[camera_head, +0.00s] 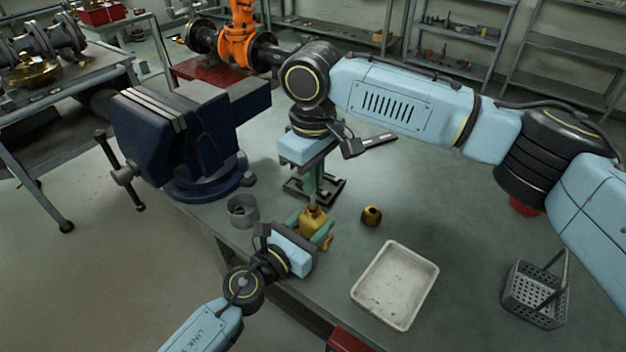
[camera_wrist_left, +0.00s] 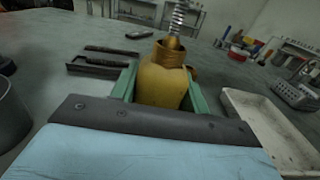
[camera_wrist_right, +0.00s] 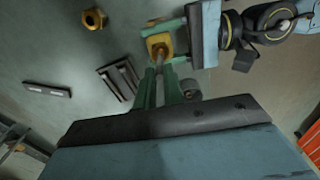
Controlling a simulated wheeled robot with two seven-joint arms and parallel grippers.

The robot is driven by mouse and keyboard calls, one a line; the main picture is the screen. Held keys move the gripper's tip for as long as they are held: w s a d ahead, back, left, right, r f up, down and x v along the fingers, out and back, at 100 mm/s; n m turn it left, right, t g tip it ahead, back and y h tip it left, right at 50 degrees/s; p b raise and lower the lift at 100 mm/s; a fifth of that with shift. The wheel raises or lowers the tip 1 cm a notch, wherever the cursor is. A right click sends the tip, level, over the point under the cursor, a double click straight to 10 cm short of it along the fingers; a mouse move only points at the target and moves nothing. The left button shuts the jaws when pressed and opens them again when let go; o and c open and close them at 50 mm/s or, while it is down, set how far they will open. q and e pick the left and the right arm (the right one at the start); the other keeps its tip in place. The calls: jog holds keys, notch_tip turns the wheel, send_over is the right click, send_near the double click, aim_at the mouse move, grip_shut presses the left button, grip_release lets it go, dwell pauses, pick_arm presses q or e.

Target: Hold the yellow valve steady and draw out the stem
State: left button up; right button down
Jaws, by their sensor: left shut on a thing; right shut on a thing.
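The yellow valve (camera_head: 314,221) stands upright near the table's front edge. My left gripper (camera_head: 316,228) is shut on its body, one green finger on each side; the valve also shows in the left wrist view (camera_wrist_left: 160,82). My right gripper (camera_head: 314,188) points down above the valve, its green fingers shut on the stem (camera_wrist_right: 156,72). In the left wrist view the coiled upper part of the stem (camera_wrist_left: 178,20) rises over the valve's open neck. Its lower end is at the neck; I cannot tell how deep it sits.
A yellow nut-like part (camera_head: 371,216) lies right of the valve. A white tray (camera_head: 395,285) and a grey basket (camera_head: 535,295) are farther right. A grey cup (camera_head: 242,210) and a blue vise (camera_head: 185,145) stand left. Dark blocks (camera_wrist_right: 120,80) lie behind the valve.

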jog(key=shift+r, duration=1.65)
pick_arm(q)
jog(key=o, duration=1.3)
